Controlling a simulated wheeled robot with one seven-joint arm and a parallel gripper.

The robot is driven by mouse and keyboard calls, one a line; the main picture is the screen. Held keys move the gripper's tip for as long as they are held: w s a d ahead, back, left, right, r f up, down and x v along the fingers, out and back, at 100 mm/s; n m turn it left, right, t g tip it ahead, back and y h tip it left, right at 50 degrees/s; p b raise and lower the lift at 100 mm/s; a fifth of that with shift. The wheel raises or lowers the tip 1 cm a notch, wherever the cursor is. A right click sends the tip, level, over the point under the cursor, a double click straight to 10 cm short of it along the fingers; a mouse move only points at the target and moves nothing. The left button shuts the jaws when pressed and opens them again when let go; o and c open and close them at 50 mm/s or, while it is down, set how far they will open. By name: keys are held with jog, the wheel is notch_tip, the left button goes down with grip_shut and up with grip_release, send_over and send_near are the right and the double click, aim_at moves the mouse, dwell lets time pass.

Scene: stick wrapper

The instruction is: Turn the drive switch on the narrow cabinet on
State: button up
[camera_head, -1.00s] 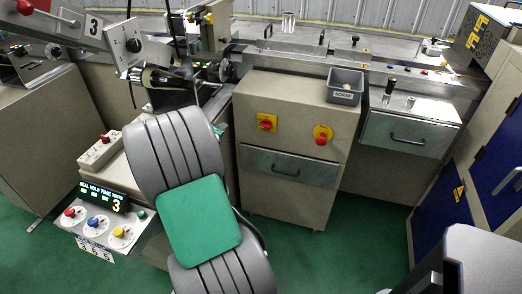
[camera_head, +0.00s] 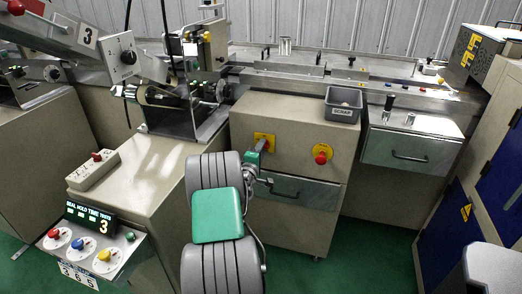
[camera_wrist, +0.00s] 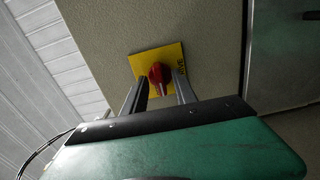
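The narrow cabinet (camera_head: 240,124) stands in the middle of the head view with a drawer below its controls. Its drive switch, a red rotary knob (camera_wrist: 160,73), sits on a yellow plate (camera_wrist: 138,60) with partly visible lettering. In the head view the yellow plate (camera_head: 270,137) is partly covered by my gripper (camera_head: 261,147). In the wrist view my gripper (camera_wrist: 160,80) is open, with one finger on each side of the red knob. Small gaps seem to show between fingers and knob; whether either finger touches it I cannot tell.
A red button on a round yellow plate (camera_head: 322,155) is right of the switch. A drawer handle (camera_head: 284,190) is below. A grey scrap bin (camera_head: 343,104) stands on the cabinet top. A control box with a display (camera_head: 92,217) is at left.

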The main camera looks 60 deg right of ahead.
jog(key=shift+c, duration=0.5)
grip_shut()
jog(key=shift+f+m+b, duration=0.15)
jog(key=shift+m+b, duration=0.25)
jog(key=shift+b, duration=0.1)
jog(key=m+b, duration=1.6)
jog(key=b, duration=0.3)
jog(key=shift+m, duration=0.4)
